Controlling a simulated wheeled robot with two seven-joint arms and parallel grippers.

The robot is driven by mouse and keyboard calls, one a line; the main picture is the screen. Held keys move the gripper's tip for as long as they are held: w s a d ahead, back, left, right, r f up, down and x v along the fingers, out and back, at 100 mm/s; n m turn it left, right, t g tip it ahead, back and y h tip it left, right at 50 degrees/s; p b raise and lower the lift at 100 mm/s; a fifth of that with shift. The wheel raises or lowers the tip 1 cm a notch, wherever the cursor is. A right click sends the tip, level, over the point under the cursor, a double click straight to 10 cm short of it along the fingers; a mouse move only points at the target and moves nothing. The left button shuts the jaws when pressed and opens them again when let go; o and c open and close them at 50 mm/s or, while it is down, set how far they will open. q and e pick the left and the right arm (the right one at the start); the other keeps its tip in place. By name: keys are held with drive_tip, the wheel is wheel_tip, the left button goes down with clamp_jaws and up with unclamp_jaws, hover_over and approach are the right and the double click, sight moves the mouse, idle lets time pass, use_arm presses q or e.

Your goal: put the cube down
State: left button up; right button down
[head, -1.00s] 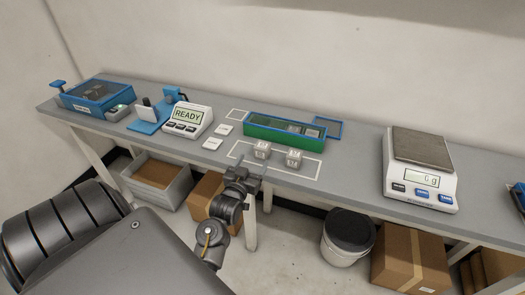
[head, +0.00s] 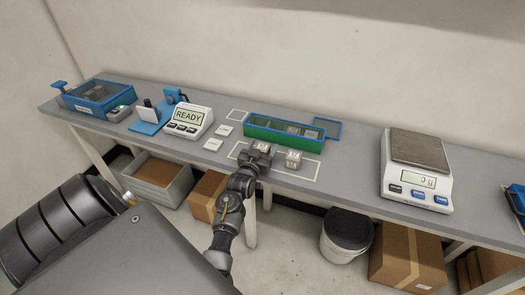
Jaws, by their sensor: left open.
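Two grey concrete cubes stand on the bench inside a white outlined rectangle in the head view. The right cube (head: 293,158) stands clear of the gripper. The left cube (head: 262,147) is partly hidden behind my left gripper (head: 257,158), which is open and right at its near side. I cannot tell whether the fingers touch it. A green and blue tray (head: 267,134) behind them holds more grey cubes. My right gripper is not in view.
A scale (head: 417,170) reading 0 g stands to the right on the grey bench (head: 345,172). A READY display (head: 187,120), a blue fixture (head: 150,121) and a blue bin (head: 97,97) stand to the left. White tiles lie near the display. Boxes and a bucket (head: 346,235) are below.

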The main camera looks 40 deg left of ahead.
sight(261, 147)
use_arm(q)
drive_tip(key=shift+c, duration=0.3)
drive_tip(key=c, duration=1.3)
wheel_tip(261, 147, up, 10)
drive_tip(key=shift+r+b, duration=0.1)
drive_tip(key=shift+b, duration=0.45)
drive_tip(key=shift+s+a, duration=0.15)
drive_tip(key=s+d+r+m+h, duration=0.1)
drive_tip(key=s+d+h, duration=0.1)
drive_tip(key=d, duration=0.6)
drive_tip(key=s+d+r+m+h, duration=0.1)
drive_tip(key=s+d+h, duration=0.1)
drive_tip(key=s+d, duration=0.3)
drive_tip(key=s+d+r+m+t+h, duration=0.1)
drive_tip(key=s+d, duration=0.3)
drive_tip(key=d, duration=0.6)
drive_tip(key=shift+s+d+r+m+h, duration=0.15)
drive_tip(key=shift+d+r+m+h, duration=0.25)
drive_tip(key=shift+r, duration=0.2)
